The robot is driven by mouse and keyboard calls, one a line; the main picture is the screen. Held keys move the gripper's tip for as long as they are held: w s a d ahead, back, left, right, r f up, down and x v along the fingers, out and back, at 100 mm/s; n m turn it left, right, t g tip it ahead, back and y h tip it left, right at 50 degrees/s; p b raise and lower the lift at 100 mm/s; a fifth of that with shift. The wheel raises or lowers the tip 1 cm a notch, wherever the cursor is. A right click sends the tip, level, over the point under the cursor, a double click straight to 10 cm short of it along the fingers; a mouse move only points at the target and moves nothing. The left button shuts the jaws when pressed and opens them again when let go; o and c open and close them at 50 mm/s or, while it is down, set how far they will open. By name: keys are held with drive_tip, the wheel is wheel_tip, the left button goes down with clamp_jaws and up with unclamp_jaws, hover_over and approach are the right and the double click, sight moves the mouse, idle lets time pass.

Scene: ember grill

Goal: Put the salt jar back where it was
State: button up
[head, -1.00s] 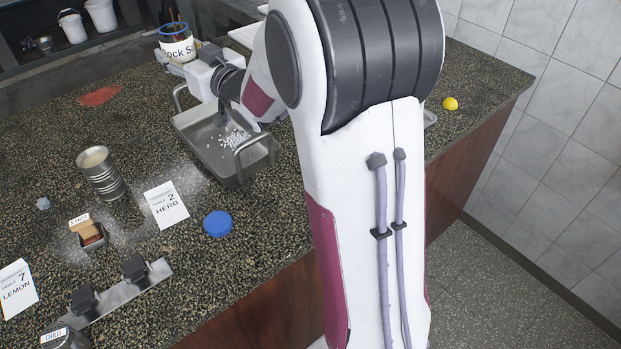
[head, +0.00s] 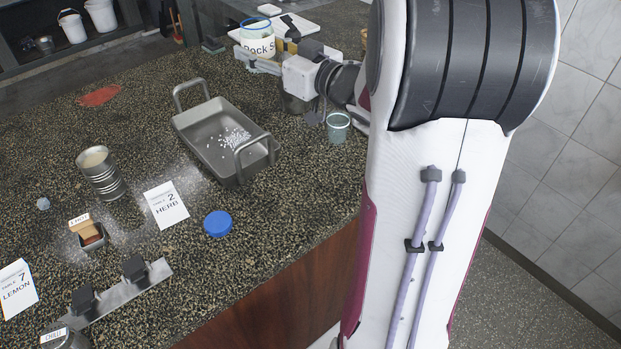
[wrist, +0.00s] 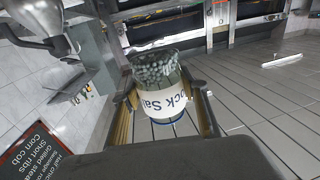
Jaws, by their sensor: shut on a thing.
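The salt jar (head: 258,46) is a clear jar with a white "Rock S…" label and a blue rim. It looks upright in the head view, at the back of the counter. My gripper (head: 255,62) is shut on it. In the wrist view the jar (wrist: 166,100) sits between the two fingers of my gripper (wrist: 166,94), with pale grains inside it. In the head view I cannot tell whether its base touches anything. A blue lid (head: 217,223) lies apart on the counter, near the front edge.
A teal cup (head: 338,127) is below my wrist. A tin (head: 103,178), the herb card (head: 167,205) and a rack (head: 122,293) stand at left.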

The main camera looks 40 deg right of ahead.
drive_tip(key=s+d+f+n+y, duration=0.1)
drive_tip(key=s+d+f+y, duration=0.15)
drive_tip(key=s, duration=1.05)
wheel_tip(320, 180, down, 13)
drive_tip(key=shift+w+d+h, duration=0.35)
drive_tip(key=shift+w, duration=0.05)
drive_tip(key=shift+f, duration=2.85)
drive_tip(key=shift+f, duration=2.1)
drive_tip(key=shift+f, duration=0.15)
drive_tip(key=o, duration=1.3)
drive_tip(key=shift+c, duration=0.2)
